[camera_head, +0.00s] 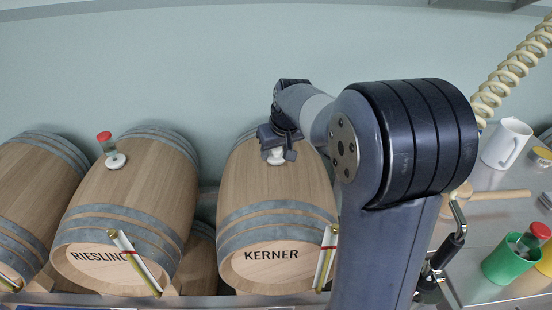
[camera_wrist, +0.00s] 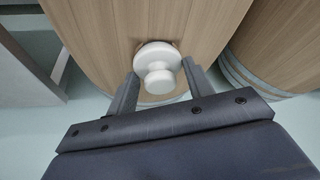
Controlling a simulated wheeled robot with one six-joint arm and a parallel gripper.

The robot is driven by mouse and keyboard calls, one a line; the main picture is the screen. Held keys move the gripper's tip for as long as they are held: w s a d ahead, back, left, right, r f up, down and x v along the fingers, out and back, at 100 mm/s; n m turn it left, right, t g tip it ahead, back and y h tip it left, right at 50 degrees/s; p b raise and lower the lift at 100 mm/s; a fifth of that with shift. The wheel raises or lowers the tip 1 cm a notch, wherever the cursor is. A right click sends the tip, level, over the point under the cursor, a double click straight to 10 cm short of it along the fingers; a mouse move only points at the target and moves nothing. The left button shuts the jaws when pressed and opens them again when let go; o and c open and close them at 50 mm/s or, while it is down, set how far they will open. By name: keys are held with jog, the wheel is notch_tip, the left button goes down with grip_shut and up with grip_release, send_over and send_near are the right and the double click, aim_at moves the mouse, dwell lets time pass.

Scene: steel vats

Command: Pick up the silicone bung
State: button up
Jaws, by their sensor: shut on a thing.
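The white silicone bung (camera_wrist: 158,70) has a wide round flange and a smaller knob. It sits at the top of the KERNER barrel (camera_head: 275,215). In the wrist view my gripper (camera_wrist: 160,78) has one finger on each side of the bung and is shut on it. In the head view my gripper (camera_head: 277,155) is over the top of the barrel, and a bit of the white bung (camera_head: 276,158) shows beneath it. Whether the bung is clear of its hole cannot be told.
The RIESLING barrel (camera_head: 130,205) to the left carries a red-topped clear fitting (camera_head: 108,150). A coiled cream hose (camera_head: 500,82) hangs upper right.

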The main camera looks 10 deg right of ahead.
notch_tip(320, 180, up, 10)
jog(key=shift+r, duration=0.1)
dwell(0.4)
jog(key=o, duration=0.5)
jog(key=c, duration=0.5)
